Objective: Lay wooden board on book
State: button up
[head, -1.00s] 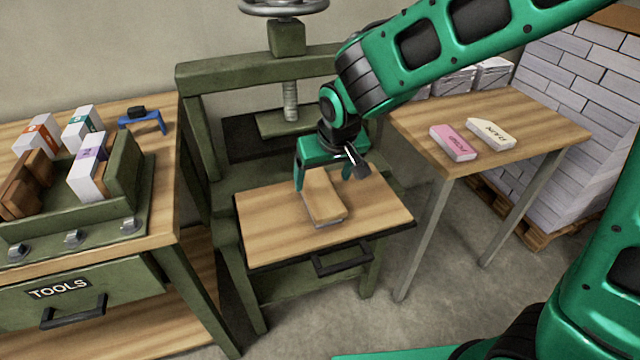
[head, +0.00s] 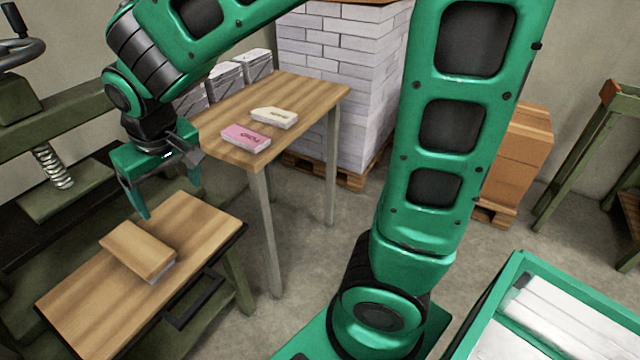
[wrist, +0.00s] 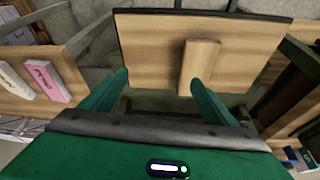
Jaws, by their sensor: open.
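The wooden board (head: 137,249) lies flat on top of the book (head: 162,273), whose pale edge shows beneath it. Both rest on the press's wooden platform (head: 190,215). In the wrist view the board (wrist: 199,66) lies beyond the fingertips, and the book under it is mostly hidden. My gripper (head: 168,198) is open and empty. It is above and behind the board, apart from it.
The press screw (head: 52,167) stands at the left. A dark handle (head: 195,298) sticks out at the platform's front. A green-edged bin (head: 515,262) with white contents is at lower right.

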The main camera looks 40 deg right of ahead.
jog(key=s+d+m+g+h, duration=0.1)
jog(key=s+d+m, duration=0.25)
jog(key=d, duration=0.95)
jog(key=s+d+m+g, duration=0.1)
jog(key=s+d+m, duration=0.1)
jog(key=s+d, duration=0.5)
jog(key=s+d+m+g+y, duration=0.1)
jog(key=s+d+m, duration=0.1)
jog(key=s+d, duration=0.5)
jog(key=s, duration=0.6)
jog(key=shift+s+f+g, duration=0.25)
jog(key=shift+f+g, duration=0.1)
jog(key=shift+g, duration=0.05)
jog(key=shift+m, duration=0.25)
jog(key=shift+w+f, duration=0.25)
jog(key=shift+w, duration=0.45)
jog(key=shift+c, duration=0.7)
